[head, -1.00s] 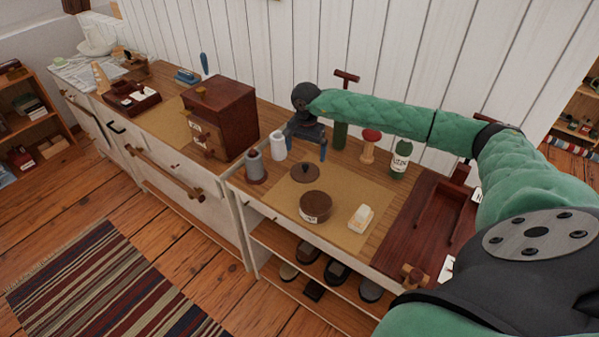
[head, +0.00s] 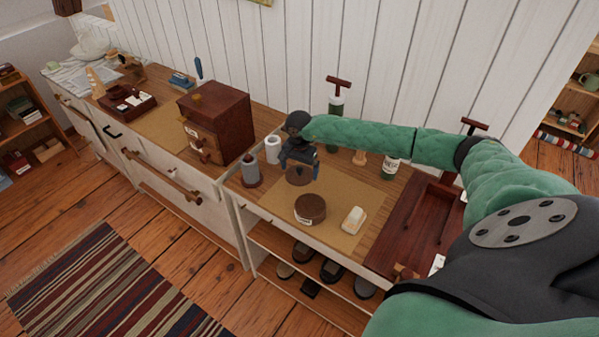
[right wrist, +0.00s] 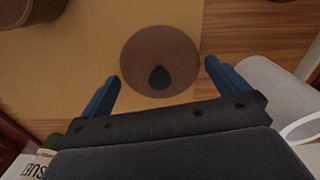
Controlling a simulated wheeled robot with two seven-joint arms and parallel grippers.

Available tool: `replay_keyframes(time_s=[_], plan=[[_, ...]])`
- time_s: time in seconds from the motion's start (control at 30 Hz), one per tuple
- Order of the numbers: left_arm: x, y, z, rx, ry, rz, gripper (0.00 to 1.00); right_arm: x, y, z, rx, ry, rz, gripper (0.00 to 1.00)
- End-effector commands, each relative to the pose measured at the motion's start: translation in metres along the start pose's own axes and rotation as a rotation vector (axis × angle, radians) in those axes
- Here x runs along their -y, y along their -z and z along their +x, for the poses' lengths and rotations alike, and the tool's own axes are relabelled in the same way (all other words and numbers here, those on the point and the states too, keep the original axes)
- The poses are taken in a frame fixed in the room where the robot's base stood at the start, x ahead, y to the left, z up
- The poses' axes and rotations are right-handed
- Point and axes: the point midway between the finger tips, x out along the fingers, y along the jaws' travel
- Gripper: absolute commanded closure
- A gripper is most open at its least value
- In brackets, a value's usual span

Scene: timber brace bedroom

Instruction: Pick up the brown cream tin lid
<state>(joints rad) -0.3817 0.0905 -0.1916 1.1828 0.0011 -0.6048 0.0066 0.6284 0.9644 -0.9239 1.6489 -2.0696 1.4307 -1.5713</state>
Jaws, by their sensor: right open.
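The brown cream tin lid (right wrist: 150,52) is a flat brown disc with a dark knob, lying on the tan mat. In the head view the lid (head: 299,179) is partly hidden by my right gripper (head: 300,168). My right gripper (right wrist: 160,82) is open and empty above the lid, its two blue fingers to either side of the lid's near part. I cannot tell from the pictures whether they touch it. The brown round tin (head: 310,208) stands on the mat in front of the lid. My left gripper is not in view.
A green bottle (head: 390,168) stands to the right. A cream block (head: 353,219) lies on the mat (head: 345,190), beside a dark red tray (head: 392,243).

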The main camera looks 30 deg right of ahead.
Motion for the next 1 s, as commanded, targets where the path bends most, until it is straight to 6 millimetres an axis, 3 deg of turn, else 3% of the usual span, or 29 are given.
replay_keyframes(time_s=[0.33,0.5,0.93,1.0], plan=[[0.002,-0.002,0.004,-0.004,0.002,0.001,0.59,0.0,0.0,0.005,0.0,0.0,0.0,0.0],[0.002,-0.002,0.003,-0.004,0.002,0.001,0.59,0.0,0.0,0.005,0.0,0.0,0.0,0.29],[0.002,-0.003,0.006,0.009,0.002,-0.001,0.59,0.0,0.001,-0.001,-0.001,0.002,0.0,0.29],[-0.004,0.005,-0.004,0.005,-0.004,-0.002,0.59,0.0,0.001,-0.005,-0.001,0.002,0.0,0.29]])
